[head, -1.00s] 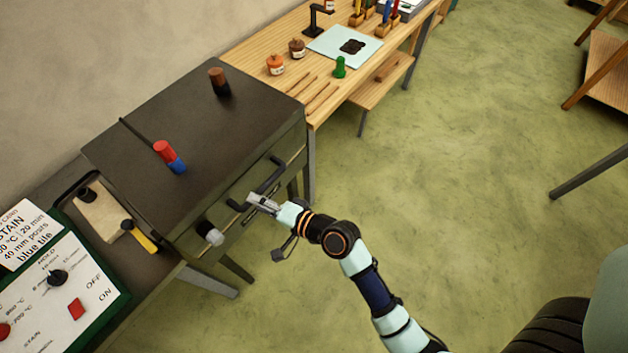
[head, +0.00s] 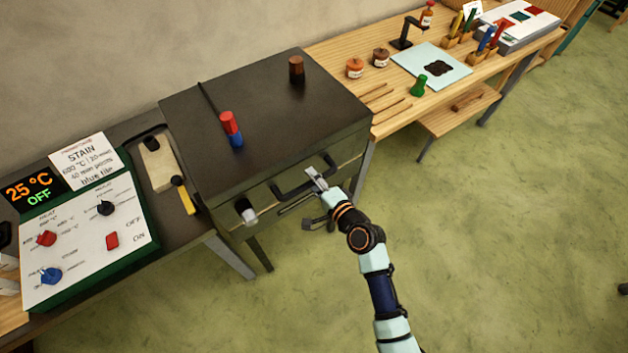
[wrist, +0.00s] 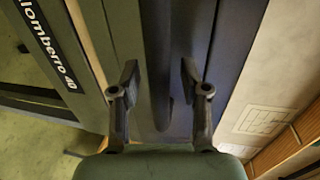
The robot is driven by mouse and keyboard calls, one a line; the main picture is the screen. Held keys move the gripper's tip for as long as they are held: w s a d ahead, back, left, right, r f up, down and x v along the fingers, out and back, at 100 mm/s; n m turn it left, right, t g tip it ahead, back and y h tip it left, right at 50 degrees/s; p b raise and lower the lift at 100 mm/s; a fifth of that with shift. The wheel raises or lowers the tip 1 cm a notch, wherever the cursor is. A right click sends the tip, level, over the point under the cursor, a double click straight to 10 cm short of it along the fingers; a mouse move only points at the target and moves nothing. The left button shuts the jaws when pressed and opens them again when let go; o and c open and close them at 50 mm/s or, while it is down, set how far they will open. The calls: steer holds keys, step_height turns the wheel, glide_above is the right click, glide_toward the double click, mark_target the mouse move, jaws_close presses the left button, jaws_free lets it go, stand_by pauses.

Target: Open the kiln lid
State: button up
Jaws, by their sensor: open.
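The kiln is a dark grey box on legs, and its flat lid (head: 270,120) lies shut on top. A dark bar handle (head: 288,191) runs along the upper front. My gripper (head: 316,178) is open at the right part of this handle and hides some of it. In the wrist view, the handle (wrist: 160,112) shows as a dark bar between the two spread fingers of my gripper (wrist: 160,80). A gap shows between the bar and each finger, and I cannot tell how deep the bar sits.
A red-and-blue piece (head: 232,128) and a brown cylinder (head: 296,69) stand on the lid. A control panel (head: 85,235) reading 25 °C OFF is at the left. A wooden bench (head: 345,45) adjoins on the right. The floor in front is clear.

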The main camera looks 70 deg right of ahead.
jaws_close()
stand_by(0.3)
